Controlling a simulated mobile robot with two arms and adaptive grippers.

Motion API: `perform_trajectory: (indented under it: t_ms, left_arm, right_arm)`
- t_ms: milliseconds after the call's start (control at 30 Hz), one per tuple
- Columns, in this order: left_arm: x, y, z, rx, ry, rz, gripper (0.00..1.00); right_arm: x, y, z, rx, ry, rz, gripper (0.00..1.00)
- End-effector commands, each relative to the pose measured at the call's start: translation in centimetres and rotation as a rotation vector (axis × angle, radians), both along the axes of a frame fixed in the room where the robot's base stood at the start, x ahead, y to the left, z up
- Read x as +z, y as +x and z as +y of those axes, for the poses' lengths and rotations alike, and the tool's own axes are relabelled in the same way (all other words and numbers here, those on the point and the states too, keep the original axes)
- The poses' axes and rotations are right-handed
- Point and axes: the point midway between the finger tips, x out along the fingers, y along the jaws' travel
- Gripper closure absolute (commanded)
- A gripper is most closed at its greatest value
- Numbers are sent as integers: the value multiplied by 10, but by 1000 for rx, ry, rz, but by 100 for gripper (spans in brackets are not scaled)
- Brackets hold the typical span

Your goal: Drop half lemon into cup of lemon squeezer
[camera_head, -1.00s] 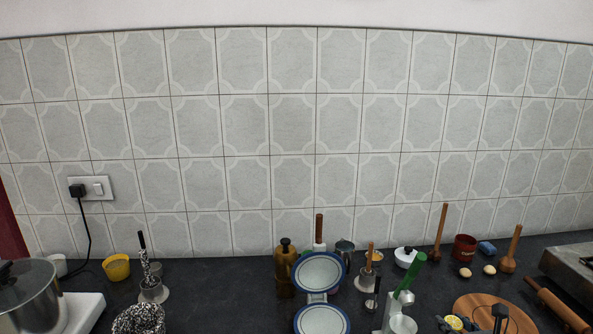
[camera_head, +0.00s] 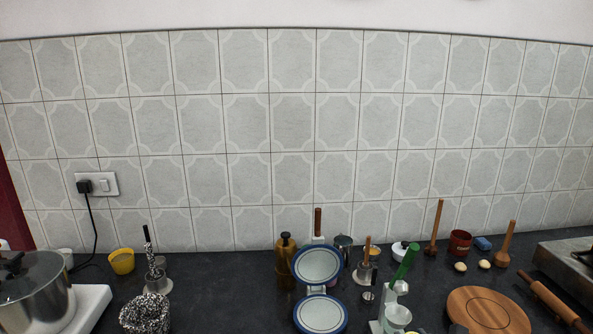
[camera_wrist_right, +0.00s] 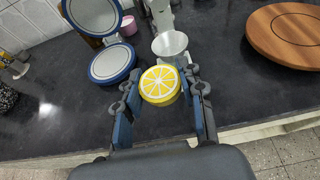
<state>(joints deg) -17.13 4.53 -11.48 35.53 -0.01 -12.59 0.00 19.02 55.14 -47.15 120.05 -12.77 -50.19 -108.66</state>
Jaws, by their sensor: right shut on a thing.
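The lemon squeezer has a green handle (camera_head: 405,263) raised at a slant and a pale metal cup (camera_head: 397,317) low in the head view. In the right wrist view the cup (camera_wrist_right: 170,44) stands open just beyond the half lemon. The half lemon (camera_wrist_right: 160,86), yellow with its cut face showing, is between the fingers of my right gripper (camera_wrist_right: 160,84), which is shut on it. The lemon is on the near side of the cup, not inside it. My left gripper is in neither current view.
A round wooden board (camera_head: 487,310) lies right of the squeezer, with a rolling pin (camera_head: 553,301) beyond it. An open blue-rimmed round appliance (camera_head: 319,313) stands left. Dark counter is bare between the squeezer and the board.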

Motion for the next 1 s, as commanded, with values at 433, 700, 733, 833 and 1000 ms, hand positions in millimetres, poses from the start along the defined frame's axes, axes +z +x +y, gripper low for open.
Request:
perform_trajectory:
  t_ms: [433,700,733,833,1000]
  left_arm:
    - [0,-3,1,0,1,5,60]
    - [0,-2,0,0,0,2,60]
    - [0,-1,0,0,0,2,60]
    - [0,-1,0,0,0,1,60]
    - [0,-1,0,0,0,1,60]
  right_arm:
    - [64,-93,56,-66,29,12,85]
    - [67,-97,56,-72,29,14,85]
    - [67,-97,56,-72,29,14,85]
    - [67,-97,56,-71,28,13,85]
    - [67,-97,56,-71,28,13,85]
